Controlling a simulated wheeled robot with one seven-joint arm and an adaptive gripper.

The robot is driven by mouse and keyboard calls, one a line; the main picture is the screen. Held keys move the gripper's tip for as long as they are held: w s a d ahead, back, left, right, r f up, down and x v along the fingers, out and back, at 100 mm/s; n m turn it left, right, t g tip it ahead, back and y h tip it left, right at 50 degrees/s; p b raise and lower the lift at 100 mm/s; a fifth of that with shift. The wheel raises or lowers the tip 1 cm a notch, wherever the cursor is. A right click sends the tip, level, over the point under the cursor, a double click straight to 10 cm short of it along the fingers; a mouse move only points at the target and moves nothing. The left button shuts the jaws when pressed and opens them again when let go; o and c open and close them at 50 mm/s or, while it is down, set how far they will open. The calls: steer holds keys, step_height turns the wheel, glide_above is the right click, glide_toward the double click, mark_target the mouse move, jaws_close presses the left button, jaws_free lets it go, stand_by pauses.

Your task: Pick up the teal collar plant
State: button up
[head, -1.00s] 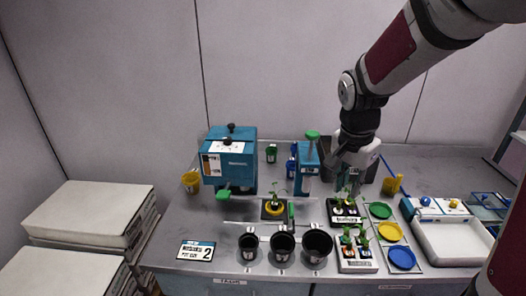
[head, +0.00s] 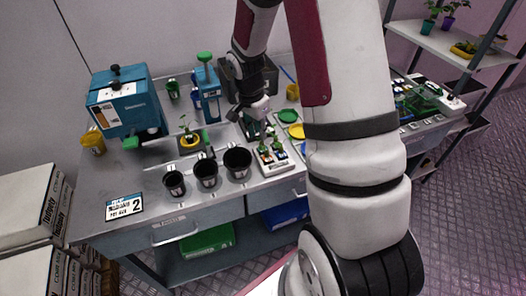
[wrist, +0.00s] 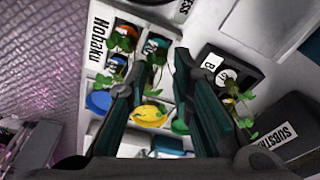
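A white tray labelled Nohaku (wrist: 97,38) holds several small leafy plants with coloured collars; it also shows in the head view (head: 278,164). One plant in its upper right cell appears to have a teal collar (wrist: 155,45). An orange-collared plant (wrist: 126,34) is left of it and a blue-collared one (wrist: 116,62) is below. My gripper (wrist: 160,66) is open above the tray, with nothing between its fingers. The fingers partly cover the lower cells. In the head view my gripper (head: 250,112) is over the black tray area behind the white tray; its fingertips are hard to make out.
A black tray (wrist: 208,58) with plants lies right of the white tray. Yellow (wrist: 150,117) and green lids lie near the fingers. Black pots (head: 206,173) stand left on the bench. A blue machine (head: 124,104) and a blue post (head: 207,95) stand behind.

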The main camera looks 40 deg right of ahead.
mark_target(261, 142)
steer(key=shift+w+d+f+p, duration=0.1)
steer(key=shift+d+f+p, duration=0.1)
steer(key=shift+f, duration=0.7)
steer(key=shift+d+f+p, duration=0.15)
steer(key=shift+f+p, duration=0.05)
steer(key=shift+f, duration=0.65)
steer(key=shift+w+d+f+p, duration=0.1)
steer(key=shift+d+f+p, duration=0.1)
steer(key=shift+f, duration=0.7)
jaws_close()
